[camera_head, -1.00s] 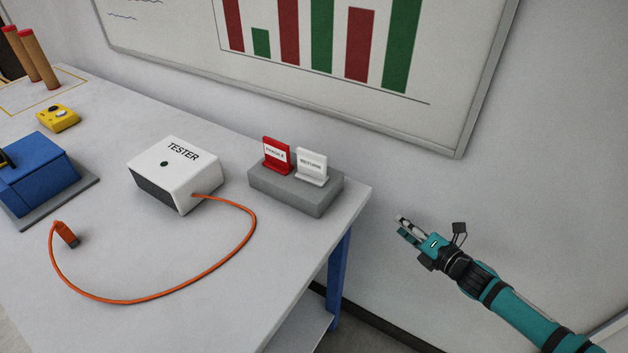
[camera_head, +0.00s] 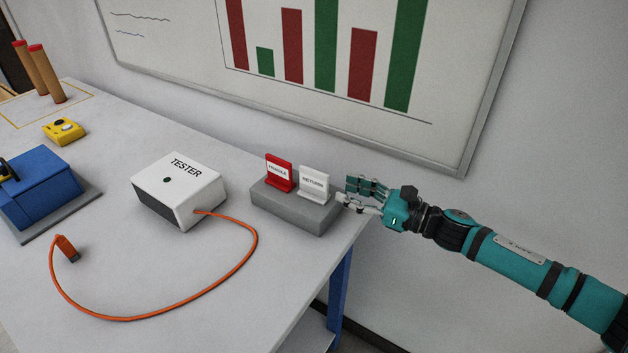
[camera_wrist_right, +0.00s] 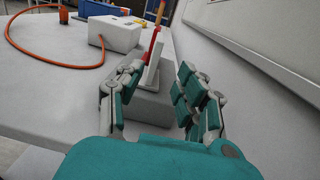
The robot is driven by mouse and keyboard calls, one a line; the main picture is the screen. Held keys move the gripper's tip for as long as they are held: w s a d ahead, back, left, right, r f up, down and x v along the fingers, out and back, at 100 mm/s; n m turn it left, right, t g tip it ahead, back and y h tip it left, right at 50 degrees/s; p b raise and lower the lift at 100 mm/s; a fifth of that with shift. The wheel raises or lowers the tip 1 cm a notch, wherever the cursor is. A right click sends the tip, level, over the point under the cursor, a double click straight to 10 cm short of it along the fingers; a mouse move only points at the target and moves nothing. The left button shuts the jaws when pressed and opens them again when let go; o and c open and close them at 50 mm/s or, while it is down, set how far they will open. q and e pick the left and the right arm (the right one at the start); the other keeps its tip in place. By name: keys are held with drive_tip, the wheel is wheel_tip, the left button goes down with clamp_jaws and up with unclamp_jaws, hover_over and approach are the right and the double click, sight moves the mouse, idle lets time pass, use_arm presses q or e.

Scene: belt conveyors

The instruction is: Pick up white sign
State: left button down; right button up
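The white sign (camera_head: 314,183), marked RETURN, stands upright on the right part of a grey block (camera_head: 292,207) near the table's right end. A red sign (camera_head: 279,172) stands just left of it on the same block. My right gripper (camera_head: 352,194) is open and empty, just right of the white sign and apart from it in the head view. In the right wrist view the white sign (camera_wrist_right: 151,68) shows ahead, between the spread fingers of the gripper (camera_wrist_right: 155,90) in the picture. My left gripper is not in view.
A white tester box (camera_head: 180,188) with an orange cable (camera_head: 235,270) sits left of the block. A blue box (camera_head: 42,187) and a yellow device (camera_head: 64,131) are farther left. The wall with a whiteboard (camera_head: 330,60) rises behind the table.

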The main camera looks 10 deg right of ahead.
sight(300, 176)
drive_tip(key=x, duration=0.3)
drive_tip(key=shift+w+a+p, duration=0.25)
drive_tip(key=shift+p, duration=0.1)
drive_tip(key=p+x, duration=0.1)
drive_tip(key=x, duration=0.3)
drive_tip(key=shift+a+p, duration=0.4)
drive_tip(key=shift+a, duration=0.1)
drive_tip(key=shift+w+a+f, duration=0.15)
drive_tip(key=shift+w+a, duration=0.05)
drive_tip(key=shift+a, duration=0.05)
drive_tip(key=shift+s+d, duration=0.1)
drive_tip(key=shift+c, duration=0.3)
clamp_jaws()
